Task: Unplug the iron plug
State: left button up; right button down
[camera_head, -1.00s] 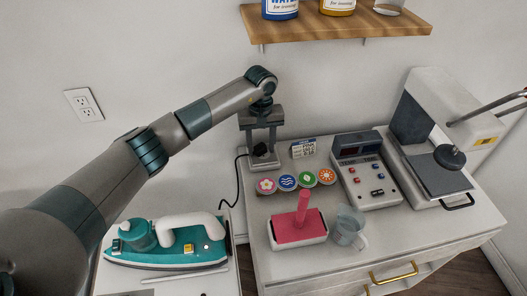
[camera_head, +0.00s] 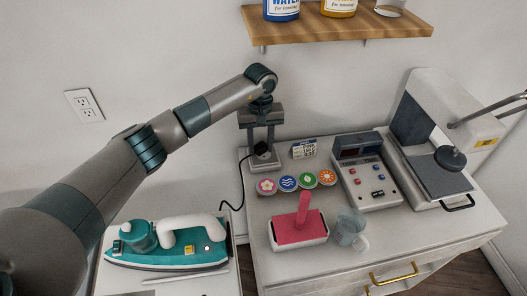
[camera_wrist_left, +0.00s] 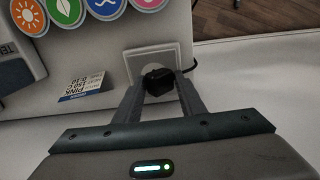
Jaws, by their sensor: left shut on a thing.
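The black iron plug (camera_head: 261,149) is at the left back of the white cabinet top, between the fingers of my left gripper (camera_head: 261,146). In the left wrist view the plug (camera_wrist_left: 158,81) sits between the two grey fingertips, over a square pale socket (camera_wrist_left: 176,53). My left gripper is shut on the plug; whether its prongs are in the socket cannot be told. The black cord (camera_head: 242,184) runs from it down toward the teal iron (camera_head: 180,250), which lies on a lower white surface at the left. My right gripper is not in view.
Several round colored badges (camera_head: 288,182) and a small card (camera_head: 304,149) lie close to the gripper. A pink-topped tray (camera_head: 299,231), a glass mug (camera_head: 349,229), a control box (camera_head: 368,178) and a press machine (camera_head: 437,150) stand to the right. A wooden shelf (camera_head: 345,30) hangs above.

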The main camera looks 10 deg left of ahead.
aim_at(261, 145)
pick_arm(q)
jog(key=shift+r, duration=1.4)
grip_shut()
jog(key=shift+r+p, duration=0.35)
jog(key=shift+r, duration=0.65)
